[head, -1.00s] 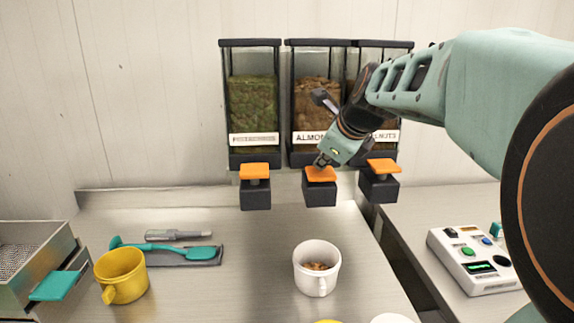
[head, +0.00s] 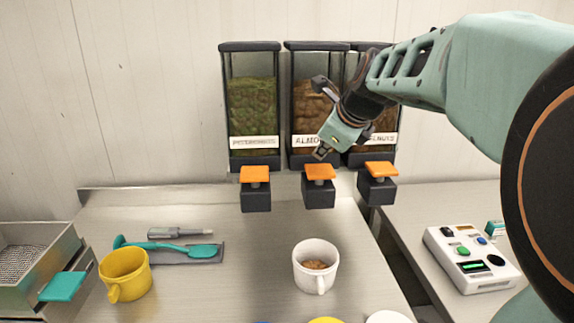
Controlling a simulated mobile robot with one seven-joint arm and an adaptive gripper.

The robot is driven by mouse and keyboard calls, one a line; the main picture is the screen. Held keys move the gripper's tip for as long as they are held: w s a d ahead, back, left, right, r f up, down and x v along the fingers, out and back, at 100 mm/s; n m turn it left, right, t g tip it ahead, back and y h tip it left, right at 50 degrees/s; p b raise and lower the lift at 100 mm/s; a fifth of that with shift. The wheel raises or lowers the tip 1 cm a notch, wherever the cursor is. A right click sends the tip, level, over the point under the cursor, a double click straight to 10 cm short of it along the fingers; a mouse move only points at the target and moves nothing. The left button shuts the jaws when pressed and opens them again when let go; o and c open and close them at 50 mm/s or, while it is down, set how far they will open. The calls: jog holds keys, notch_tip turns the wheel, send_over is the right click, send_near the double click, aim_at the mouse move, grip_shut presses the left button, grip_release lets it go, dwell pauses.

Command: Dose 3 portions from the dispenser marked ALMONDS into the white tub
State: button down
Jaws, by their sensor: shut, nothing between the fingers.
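The middle dispenser (head: 312,100) holds brown pieces; its label, partly covered by my gripper, reads roughly as ALMONDS. Its orange push plate (head: 319,171) sits on a dark outlet block (head: 319,195). My gripper (head: 321,154) is shut and empty, its tips just above the plate, apparently with a small gap. The white tub (head: 316,263), a mug-like cup with a handle, stands upright on the steel counter below and in front of that outlet. Some brown pieces (head: 315,265) lie in the bottom of it.
A dispenser with green contents (head: 253,105) stands left, another brown one (head: 378,140) right, partly behind my arm. A yellow mug (head: 125,274), a teal spoon (head: 185,248) and a metal basket (head: 30,255) are left. A button box (head: 470,258) is right.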

jog(key=shift+r+p, duration=1.5)
jog(key=shift+r, duration=0.45)
dwell(0.8)
notch_tip(320, 180, up, 4)
jog(key=p, duration=0.3)
jog(key=shift+p, duration=0.35)
jog(key=shift+f, duration=0.2)
jog(key=b, duration=0.7)
send_over(321, 170)
notch_tip(321, 170, down, 8)
jog(key=shift+s+a+r, duration=0.1)
jog(key=shift+r, duration=0.05)
jog(key=shift+f+b, duration=0.45)
dwell(0.5)
jog(key=shift+f, duration=0.45)
